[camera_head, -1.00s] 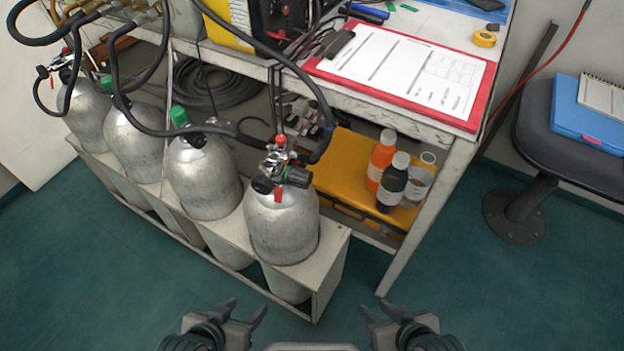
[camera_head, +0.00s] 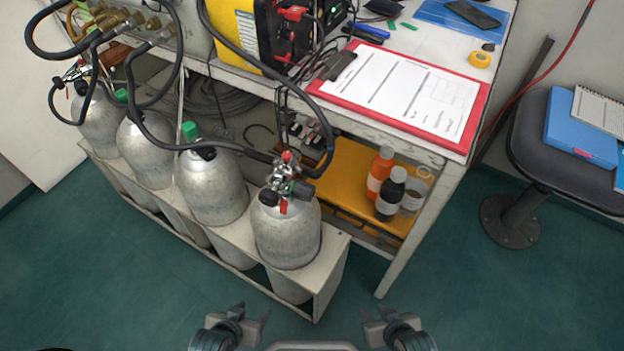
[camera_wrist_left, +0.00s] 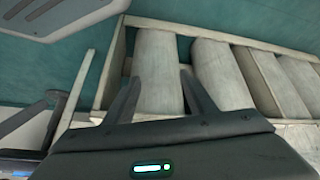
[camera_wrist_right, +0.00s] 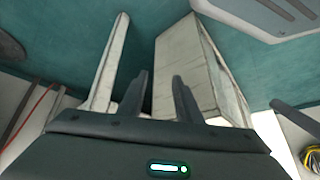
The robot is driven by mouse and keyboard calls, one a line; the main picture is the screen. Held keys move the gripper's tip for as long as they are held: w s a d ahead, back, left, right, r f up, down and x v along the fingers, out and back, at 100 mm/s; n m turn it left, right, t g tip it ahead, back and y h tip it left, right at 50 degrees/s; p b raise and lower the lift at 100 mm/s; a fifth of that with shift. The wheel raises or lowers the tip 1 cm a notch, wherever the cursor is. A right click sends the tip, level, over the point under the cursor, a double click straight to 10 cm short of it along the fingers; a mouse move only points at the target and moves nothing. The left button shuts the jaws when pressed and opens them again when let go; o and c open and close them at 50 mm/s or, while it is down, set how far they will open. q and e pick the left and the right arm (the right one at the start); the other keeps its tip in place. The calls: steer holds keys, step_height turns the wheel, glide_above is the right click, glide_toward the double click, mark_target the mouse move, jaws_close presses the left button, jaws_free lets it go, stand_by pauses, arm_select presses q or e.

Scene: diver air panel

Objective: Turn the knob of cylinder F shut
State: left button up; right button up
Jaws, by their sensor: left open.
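Several silver cylinders stand in a rack in the head view; I cannot read a letter F on any. The front right cylinder (camera_head: 287,238) carries a metal valve (camera_head: 283,178) with a black knob (camera_head: 300,190), a red top and a hose. The far left cylinder (camera_head: 100,125) also has a valve with a hose. The two middle cylinders (camera_head: 212,190) (camera_head: 146,152) wear green caps. My left gripper (camera_head: 252,316) and right gripper (camera_head: 376,316) are open and empty, low in front of the rack. Both wrist views show their fingers apart, with nothing between them.
The pale rack (camera_head: 333,270) holds the cylinders beside a workbench (camera_head: 420,270). A red clipboard (camera_head: 455,143) lies on top. Bottles (camera_head: 388,195) stand on a yellow case (camera_head: 345,170) on the lower shelf. A stool (camera_head: 545,150) is at right. The green floor in front is clear.

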arm_select(q)
steer(key=s+a+f+p, duration=0.3)
steer(key=s+f+p, duration=0.1)
steer(key=f+p, duration=0.3)
steer(key=shift+f+g+y+p, duration=0.4)
steer(key=shift+f, duration=0.5)
arm_select(e)
steer(key=s+d+f, duration=0.3)
steer(key=s+f, duration=0.1)
steer(key=f, duration=0.4)
steer(key=shift+f+g+h, duration=0.4)
arm_select(q)
steer(key=c, duration=0.4)
steer(key=shift+d, duration=0.15)
steer(key=shift+c, duration=0.5)
arm_select(e)
steer(key=shift+d, duration=0.1)
